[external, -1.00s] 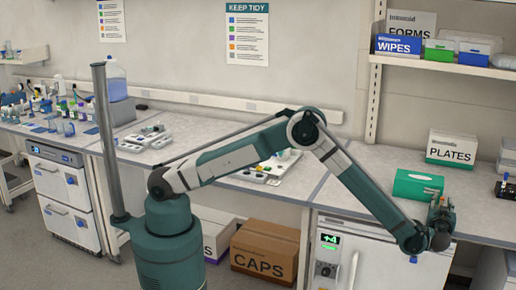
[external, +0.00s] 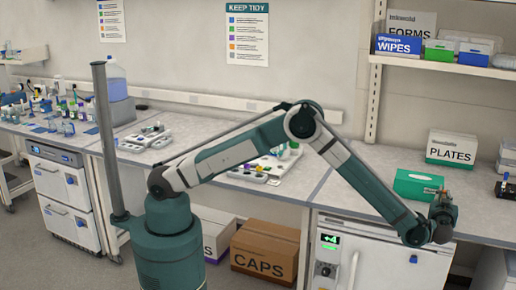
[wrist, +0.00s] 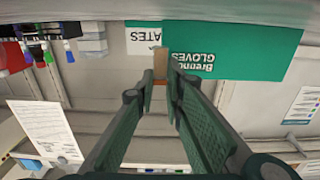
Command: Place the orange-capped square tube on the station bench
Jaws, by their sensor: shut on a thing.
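My gripper (wrist: 160,84) is shut on a small, narrow tube (wrist: 161,64) in the wrist view. The tube shows tan with an orange band at the fingertips, and most of it is hidden by the fingers. In the external view my gripper (external: 443,205) is at the right, by the front edge of the right-hand bench (external: 375,162), beside the green glove box (external: 418,184). The tube is too small there to make out clearly. I cannot tell which bench is the station bench.
The glove box also shows upside down in the wrist view (wrist: 232,50), close beyond the fingertips. A PLATES box (external: 451,148) stands behind it. Trays with small parts (external: 262,170) lie on the middle bench. The right bench is clear left of the glove box.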

